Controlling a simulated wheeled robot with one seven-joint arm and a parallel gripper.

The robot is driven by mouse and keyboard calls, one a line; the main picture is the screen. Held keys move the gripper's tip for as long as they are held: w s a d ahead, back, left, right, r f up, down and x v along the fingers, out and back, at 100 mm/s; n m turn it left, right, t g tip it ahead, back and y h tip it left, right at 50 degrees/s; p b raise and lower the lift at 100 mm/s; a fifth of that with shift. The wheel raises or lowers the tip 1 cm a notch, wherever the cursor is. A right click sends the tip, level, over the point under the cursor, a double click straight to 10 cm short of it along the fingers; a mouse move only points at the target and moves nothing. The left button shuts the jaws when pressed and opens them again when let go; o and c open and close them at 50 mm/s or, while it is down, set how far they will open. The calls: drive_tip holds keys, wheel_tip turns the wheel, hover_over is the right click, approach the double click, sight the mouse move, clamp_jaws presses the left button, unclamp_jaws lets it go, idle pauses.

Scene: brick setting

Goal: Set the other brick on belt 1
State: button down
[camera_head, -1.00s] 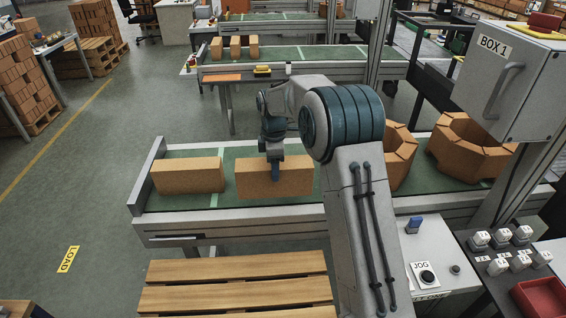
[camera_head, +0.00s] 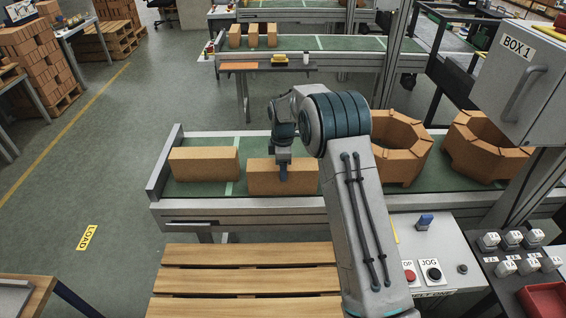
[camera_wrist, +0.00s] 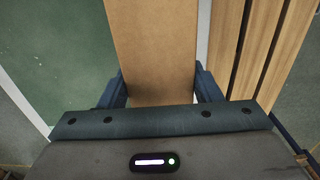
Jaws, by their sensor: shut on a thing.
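My gripper (camera_head: 283,170) points down and is shut on an orange-tan brick (camera_head: 268,185), gripping it between its two fingers. In the wrist view the held brick (camera_wrist: 152,45) lies between the blue fingers. It is over the green surface of the nearest belt (camera_head: 205,190), close to its front edge; I cannot tell whether it touches the belt. A second, similar brick (camera_head: 204,163) rests on the same belt to the left, across a pale line (camera_head: 237,165), with a gap between them. No belt number is readable.
Two rings of bricks (camera_head: 398,145) (camera_head: 480,150) stand on the belt to the right, partly behind my arm. A slatted wooden pallet (camera_head: 240,280) lies in front. A control panel with a JOG button (camera_head: 433,270) and a BOX 1 cabinet (camera_head: 515,75) are at right.

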drive_tip(key=shift+w, duration=0.1)
drive_tip(key=shift+c, duration=2.2)
unclamp_jaws()
drive_tip(key=shift+f, duration=0.1)
